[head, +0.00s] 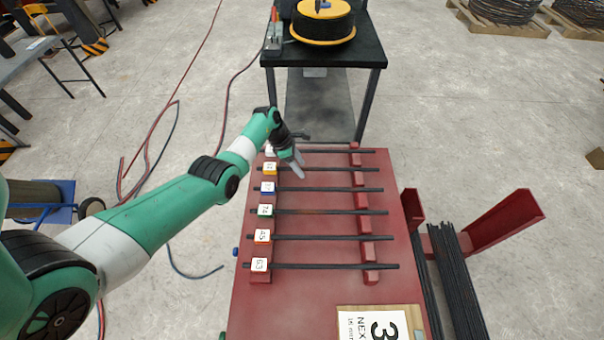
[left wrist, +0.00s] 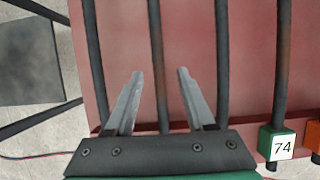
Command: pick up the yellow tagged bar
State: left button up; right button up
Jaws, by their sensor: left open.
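The yellow tagged bar (head: 335,170) is a dark rod lying across the red rack, second from the far end. Its yellow tag block (head: 270,168) is at its left end. My left gripper (head: 301,166) is open and empty, over the bar near its tagged end. In the left wrist view, the fingers (left wrist: 160,72) point along a dark bar (left wrist: 157,45) that shows between them; counting from the green tag 74, this is the yellow tagged one. Its tag is hidden behind the gripper there. I cannot tell the exact height above the bar. My right gripper is not in view.
Parallel bars lie close on both sides, including the blue tagged bar (head: 330,189) and the green tagged bar (head: 330,212). A dark table (head: 372,45) with a wire spool (head: 323,22) stands behind the red bench (head: 300,310). A numbered sign (head: 380,322) lies at the near end.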

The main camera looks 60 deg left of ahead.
pick_arm(q)
grip_shut()
jog(key=shift+r, duration=0.1)
dwell(1.3)
